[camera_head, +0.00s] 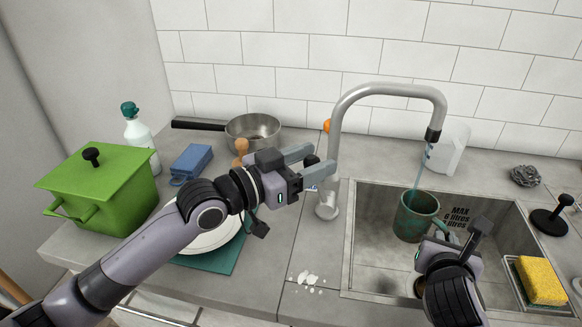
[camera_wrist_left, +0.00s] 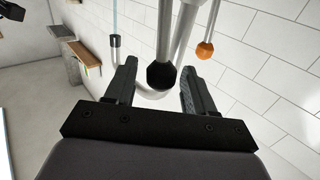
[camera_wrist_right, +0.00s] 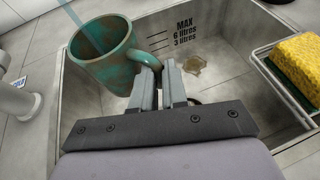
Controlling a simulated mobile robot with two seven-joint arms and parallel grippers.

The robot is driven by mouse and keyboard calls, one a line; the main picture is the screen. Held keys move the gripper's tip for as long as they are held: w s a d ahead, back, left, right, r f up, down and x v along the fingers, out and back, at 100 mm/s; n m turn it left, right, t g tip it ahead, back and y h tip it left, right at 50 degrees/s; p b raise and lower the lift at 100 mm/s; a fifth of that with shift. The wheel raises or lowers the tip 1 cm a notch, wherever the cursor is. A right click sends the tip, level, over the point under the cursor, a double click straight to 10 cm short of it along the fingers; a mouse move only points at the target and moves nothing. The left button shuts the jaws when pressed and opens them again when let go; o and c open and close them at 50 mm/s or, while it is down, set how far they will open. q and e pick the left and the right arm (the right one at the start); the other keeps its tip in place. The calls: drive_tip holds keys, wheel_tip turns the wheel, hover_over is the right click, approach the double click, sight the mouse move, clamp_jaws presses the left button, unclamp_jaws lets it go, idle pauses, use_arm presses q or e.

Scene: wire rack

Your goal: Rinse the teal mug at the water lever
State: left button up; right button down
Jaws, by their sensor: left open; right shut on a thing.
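The teal mug (camera_head: 417,217), with brownish patches, is held over the sink with its opening up. My right gripper (camera_head: 457,235) is shut on its handle, as the right wrist view (camera_wrist_right: 148,62) also shows. A blue water stream (camera_head: 422,165) runs from the tap spout (camera_head: 434,134) down to the mug. My left gripper (camera_head: 318,159) is open by the tap base. A lever's black knob (camera_wrist_left: 162,75) lies between its fingers in the left wrist view, with gaps at both sides. I take this for the water lever; in the head view the fingers partly hide it.
An orange knob (camera_head: 327,126) is behind the tap (camera_head: 335,140). A yellow sponge (camera_head: 541,280) sits in a wire rack at the sink's right. White crumbs (camera_head: 307,279) lie near the sink.

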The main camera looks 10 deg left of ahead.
use_arm(q)
drive_tip(key=v, duration=1.1)
drive_tip(key=shift+s+a, duration=0.15)
drive_tip(key=shift+a, duration=0.05)
idle(0.5)
clamp_jaws()
drive_tip(key=w+a+f+n+g+h, duration=0.25)
drive_tip(key=a+n, duration=0.55)
drive_tip(key=n, duration=0.9)
drive_tip(key=s+d+r+x, duration=0.1)
drive_tip(key=s+x, duration=0.1)
drive_tip(key=x, duration=1)
drive_tip(key=shift+d+t, duration=0.45)
